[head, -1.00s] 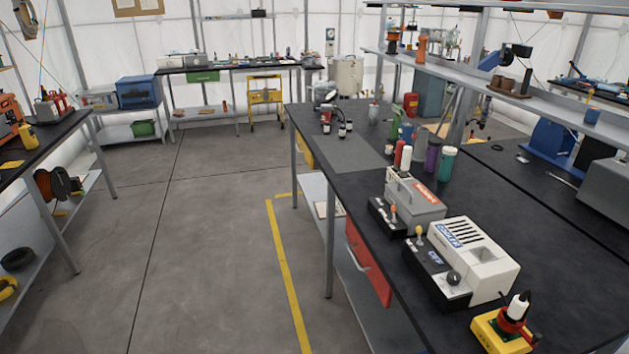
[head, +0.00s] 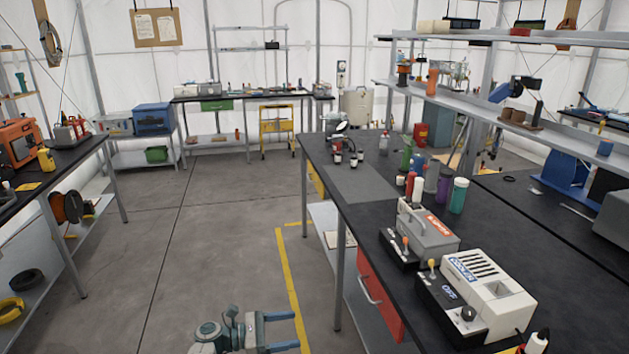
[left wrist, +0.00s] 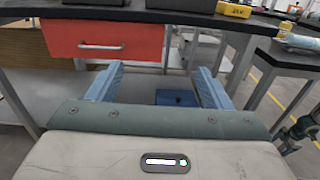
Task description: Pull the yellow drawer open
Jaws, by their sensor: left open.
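The yellow drawer (head: 316,181) is under the far end of the long black workbench, on its left side. It is seen at a steep angle, and its handle cannot be made out. My left gripper (head: 293,331) is low in the head view, over the floor left of the bench, open and empty, well short of the yellow drawer. In the left wrist view the open fingers (left wrist: 160,72) point toward a red drawer (left wrist: 105,40) with a pale handle, with a gap before it. My right gripper is not in view.
The red drawer (head: 379,296) is under the near part of the bench (head: 490,215). A bench leg (head: 337,275) and a lower shelf (head: 323,222) lie between the drawers. The floor (head: 205,230) left of the yellow line (head: 289,285) is clear.

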